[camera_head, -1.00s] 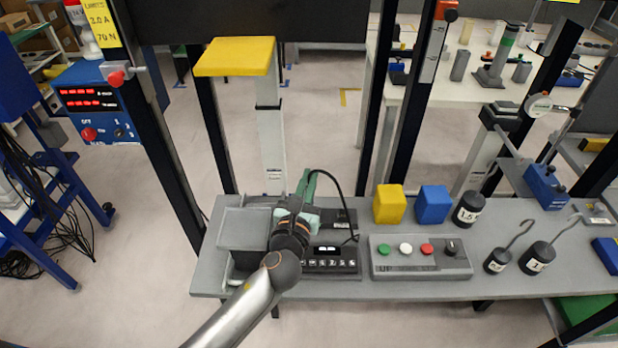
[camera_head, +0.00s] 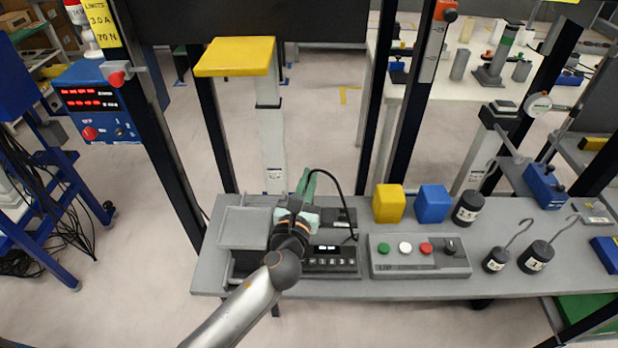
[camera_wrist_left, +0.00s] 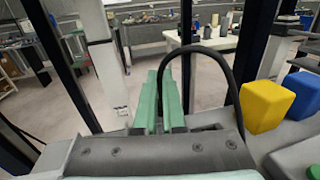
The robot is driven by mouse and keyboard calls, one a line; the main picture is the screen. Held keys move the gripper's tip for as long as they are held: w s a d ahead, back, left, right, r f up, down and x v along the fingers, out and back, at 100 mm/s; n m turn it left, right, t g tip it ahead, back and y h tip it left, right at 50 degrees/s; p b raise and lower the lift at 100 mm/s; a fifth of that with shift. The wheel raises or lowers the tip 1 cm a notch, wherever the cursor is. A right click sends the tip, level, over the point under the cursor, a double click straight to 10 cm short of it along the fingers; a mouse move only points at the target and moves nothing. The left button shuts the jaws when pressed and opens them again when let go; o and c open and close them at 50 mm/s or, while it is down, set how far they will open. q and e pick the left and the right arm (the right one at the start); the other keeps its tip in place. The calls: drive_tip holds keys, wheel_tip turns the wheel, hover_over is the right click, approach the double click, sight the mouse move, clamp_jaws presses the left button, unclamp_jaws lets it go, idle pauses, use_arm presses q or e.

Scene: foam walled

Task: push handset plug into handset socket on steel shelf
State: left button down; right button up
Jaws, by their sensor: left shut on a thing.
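My left gripper (camera_head: 307,182) reaches over the grey steel shelf (camera_head: 420,288) from the front left. In the left wrist view its two green fingers (camera_wrist_left: 160,98) stand close together. A black cable (camera_head: 341,193) comes out at the fingers and arcs to the right and down. In the left wrist view the cable (camera_wrist_left: 207,48) makes a tall loop. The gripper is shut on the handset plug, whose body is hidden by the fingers. A dark unit with a display and a row of keys (camera_head: 333,262) sits under the hand. I cannot make out the handset socket. My right gripper is not in view.
To the right stand a grey control box (camera_head: 420,268) with coloured buttons, a yellow block (camera_head: 389,203), a blue block (camera_head: 433,204) and several dark weights (camera_head: 468,208). A flat grey plate (camera_head: 243,228) lies left of the hand. Dark upright posts (camera_head: 376,110) rise behind the shelf.

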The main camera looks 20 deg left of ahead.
use_arm(q)
drive_tip(key=shift+f, duration=0.15)
drive_tip(key=shift+f+b, duration=0.3)
drive_tip(key=shift+b, duration=0.1)
drive_tip(key=shift+f+b, duration=0.65)
drive_tip(key=shift+f, duration=0.2)
drive_tip(key=c, duration=0.9)
unclamp_jaws()
